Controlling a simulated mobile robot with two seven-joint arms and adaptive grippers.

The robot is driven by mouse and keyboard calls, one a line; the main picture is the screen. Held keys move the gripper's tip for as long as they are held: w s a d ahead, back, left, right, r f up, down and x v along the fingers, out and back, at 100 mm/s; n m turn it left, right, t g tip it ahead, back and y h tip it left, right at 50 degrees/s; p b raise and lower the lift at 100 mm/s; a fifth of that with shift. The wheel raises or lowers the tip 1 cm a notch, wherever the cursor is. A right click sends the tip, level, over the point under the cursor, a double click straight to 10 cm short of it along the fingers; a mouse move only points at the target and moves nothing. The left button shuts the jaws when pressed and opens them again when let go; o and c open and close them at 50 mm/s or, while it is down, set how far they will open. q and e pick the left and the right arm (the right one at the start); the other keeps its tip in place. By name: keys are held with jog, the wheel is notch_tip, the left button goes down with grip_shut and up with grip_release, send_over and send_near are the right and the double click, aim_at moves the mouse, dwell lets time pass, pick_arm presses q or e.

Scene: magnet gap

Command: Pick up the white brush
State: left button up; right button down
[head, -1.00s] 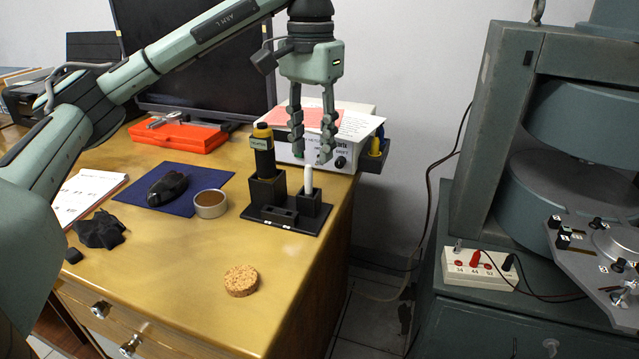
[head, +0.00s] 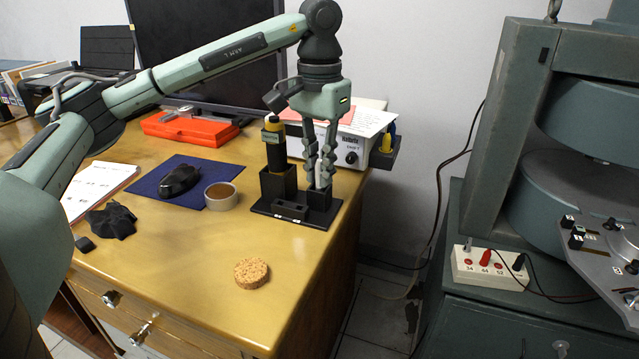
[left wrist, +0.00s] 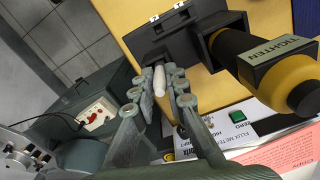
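The white brush (left wrist: 160,80) stands upright in the right-hand socket of a black holder (head: 263,208) at the table's right edge. In the head view only a pale strip of it shows between the fingers. My left gripper (head: 319,182) points straight down over that socket, one finger on each side of the brush. In the left wrist view the fingers (left wrist: 160,75) are drawn in close on the brush and appear to touch it. The brush's lower end is hidden in the socket. My right gripper is in neither view.
A black-and-yellow tool marked "TIGHTEN" (head: 274,150) stands in the holder's left socket, close to the fingers. A meter box (head: 352,152) with papers on top is just behind. A tape roll (head: 221,197) and a cork disc (head: 251,273) lie nearby. The table ends just right.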

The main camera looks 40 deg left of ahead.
pick_arm(q)
grip_shut()
jog(key=shift+r, duration=0.1)
